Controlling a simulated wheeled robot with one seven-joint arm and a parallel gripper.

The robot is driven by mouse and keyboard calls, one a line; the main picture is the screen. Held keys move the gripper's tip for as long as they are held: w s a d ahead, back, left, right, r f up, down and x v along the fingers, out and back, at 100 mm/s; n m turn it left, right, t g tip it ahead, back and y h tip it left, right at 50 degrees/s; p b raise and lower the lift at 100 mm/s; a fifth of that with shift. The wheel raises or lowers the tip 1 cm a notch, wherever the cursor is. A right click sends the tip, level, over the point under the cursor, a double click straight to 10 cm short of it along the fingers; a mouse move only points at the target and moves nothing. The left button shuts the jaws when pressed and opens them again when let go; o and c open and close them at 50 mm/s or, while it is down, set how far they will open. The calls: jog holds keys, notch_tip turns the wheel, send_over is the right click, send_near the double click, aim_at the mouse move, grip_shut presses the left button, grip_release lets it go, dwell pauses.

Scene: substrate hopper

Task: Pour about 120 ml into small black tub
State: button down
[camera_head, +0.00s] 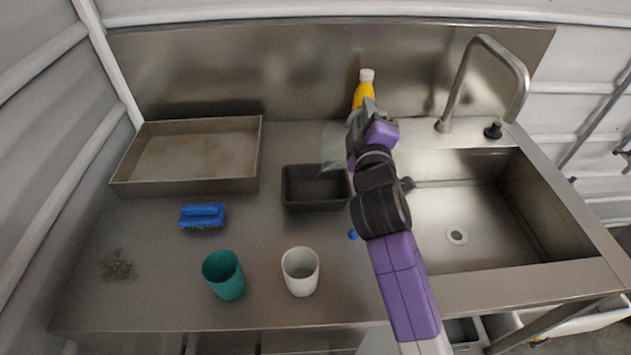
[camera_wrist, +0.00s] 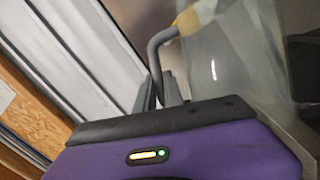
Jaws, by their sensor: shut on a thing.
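The small black tub (camera_head: 315,204) is rectangular, upright and open-topped in the middle of the steel counter. My gripper (camera_head: 360,122) is just behind and right of it. In the wrist view my gripper (camera_wrist: 172,88) is shut on the grey handle (camera_wrist: 154,55) of a clear container (camera_wrist: 232,60). The clear container also shows faintly in the head view (camera_head: 335,147), behind the tub's right part and partly hidden by my gripper. I cannot tell its exact tilt, how much it holds, or whether anything flows. The tub's visible inside looks dark, with no clear liquid level.
A yellow bottle (camera_head: 363,92) stands behind my gripper. The sink (camera_head: 470,255) and faucet (camera_head: 485,45) are right.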

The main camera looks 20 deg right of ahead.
aim_at(383, 113)
jog(key=shift+a+b, duration=0.3)
jog(key=shift+a, duration=0.05)
dwell(0.3)
jog(key=shift+d+r+p, duration=0.15)
jog(key=shift+r+p, duration=0.05)
jog(key=shift+p, duration=0.1)
jog(key=d+p, duration=0.1)
jog(key=d+m+p, duration=0.1)
jog(key=m+g+p, duration=0.1)
jog(key=shift+d+f, duration=0.25)
jog(key=shift+d, duration=0.15)
jog(key=shift+d+f+m+p, duration=0.15)
jog(key=shift+m+p, duration=0.15)
jog(key=shift+p, duration=0.2)
jog(key=shift+f, duration=0.15)
jog(key=shift+d+r+m+g+y+p, duration=0.25)
jog(key=shift+m+g+y+p, duration=0.05)
jog(key=shift+p, duration=0.15)
jog(key=shift+d+f+m+p, duration=0.2)
jog(key=shift+d+m+p, duration=0.35)
jog(key=shift+p, duration=0.3)
jog(key=shift+f, duration=0.15)
